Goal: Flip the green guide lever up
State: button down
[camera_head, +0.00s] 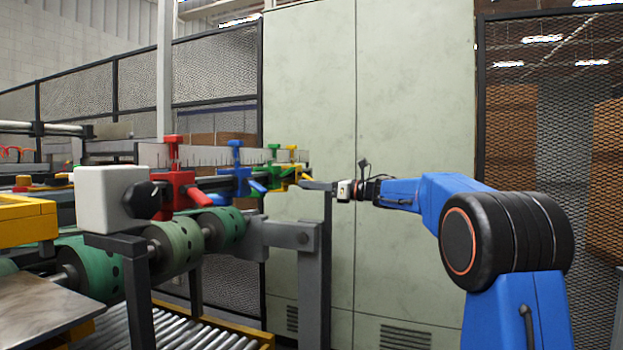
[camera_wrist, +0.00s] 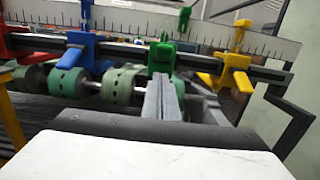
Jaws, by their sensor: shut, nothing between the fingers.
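The green guide lever (camera_wrist: 161,58) is a green block on the dark rail, with a green knob above it in the wrist view. In the head view the green guide (camera_head: 273,170) is small and partly hidden among its neighbours. My gripper (camera_wrist: 161,82) is shut and empty, its grey fingers together. Its tips lie directly in front of the lower end of the green lever; I cannot tell whether they touch. In the head view my gripper (camera_head: 304,183) reaches in from the right at the rail's far end.
A blue guide (camera_wrist: 80,50) stands left of the green one and a yellow guide (camera_wrist: 235,72) right of it. A red guide (camera_head: 175,188) is nearer in the head view. Green rollers (camera_wrist: 120,84) lie below the rail. A grey frame bar (camera_wrist: 290,115) is at the right.

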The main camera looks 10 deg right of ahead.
jog(key=s+d+r, duration=0.3)
jog(key=s+d, duration=0.2)
jog(key=d, duration=0.2)
jog(key=shift+s+d+r, duration=0.15)
jog(key=shift+s+d, duration=0.05)
jog(key=shift+d, duration=0.1)
